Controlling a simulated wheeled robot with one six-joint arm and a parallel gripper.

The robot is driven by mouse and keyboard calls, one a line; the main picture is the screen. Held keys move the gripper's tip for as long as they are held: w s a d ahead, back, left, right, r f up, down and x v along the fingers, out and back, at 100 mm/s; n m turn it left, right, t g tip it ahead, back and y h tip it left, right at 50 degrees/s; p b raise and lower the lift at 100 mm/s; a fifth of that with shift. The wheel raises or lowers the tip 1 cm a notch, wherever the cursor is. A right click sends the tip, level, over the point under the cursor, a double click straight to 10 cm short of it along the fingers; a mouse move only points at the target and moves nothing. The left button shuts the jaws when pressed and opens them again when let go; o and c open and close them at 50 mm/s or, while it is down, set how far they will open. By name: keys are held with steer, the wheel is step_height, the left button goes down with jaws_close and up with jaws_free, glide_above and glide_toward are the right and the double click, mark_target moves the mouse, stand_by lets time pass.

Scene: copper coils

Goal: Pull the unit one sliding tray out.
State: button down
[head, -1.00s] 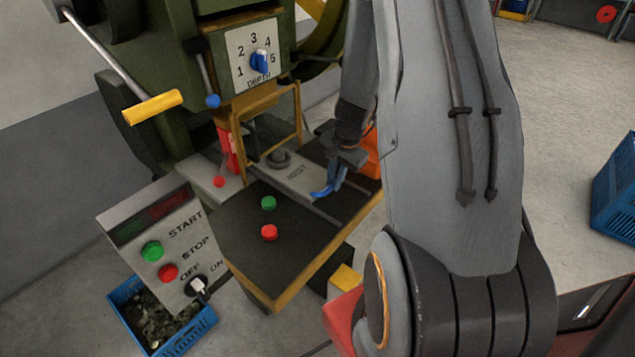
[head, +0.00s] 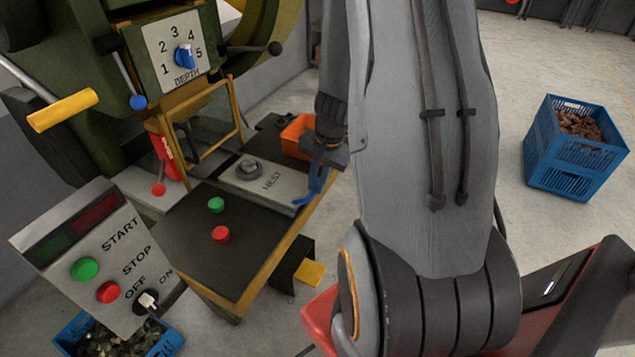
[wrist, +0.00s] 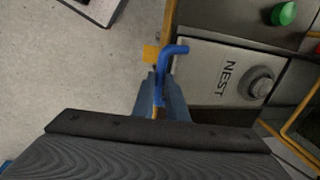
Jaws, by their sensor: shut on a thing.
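The sliding tray (head: 243,187) is a light grey plate marked NEST with a round dark-grey part on it. It lies in the dark press table, its front end near the table's yellow right edge. The tray also shows in the wrist view (wrist: 207,75). Its blue bent handle (wrist: 171,52) sticks out from the tray's front end and shows in the head view (head: 313,190). My gripper (wrist: 162,100) is shut on the handle, the fingers on either side of it. In the head view my gripper (head: 320,166) is partly hidden by my arm.
Green (head: 216,205) and red (head: 221,234) buttons stand on the table beside the tray. A control box (head: 95,255) is at left. An orange bin (head: 297,136) is behind the tray. A yellow frame (head: 205,125) stands over its back. A blue crate (head: 567,165) stands on open floor at right.

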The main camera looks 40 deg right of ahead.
steer(key=c, duration=1.8)
jaws_free()
steer(key=shift+o, duration=0.2)
step_height(320, 180, up, 8)
steer(key=s, duration=0.1)
steer(key=shift+d+f, duration=0.2)
steer(key=shift+d, duration=0.15)
steer(key=shift+s, duration=0.1)
steer(key=s+a+r+n, duration=0.3)
steer(key=a+n, duration=0.3)
steer(key=a, duration=0.4)
steer(key=s+a+r+n+g+h, duration=0.1)
steer(key=s+a+r+n, duration=0.2)
steer(key=a, duration=0.7)
steer(key=s+n, duration=0.2)
steer(key=n, duration=0.1)
steer(key=shift+s+a+n, duration=0.15)
steer(key=shift+s+n, duration=0.05)
steer(key=shift+n, duration=0.1)
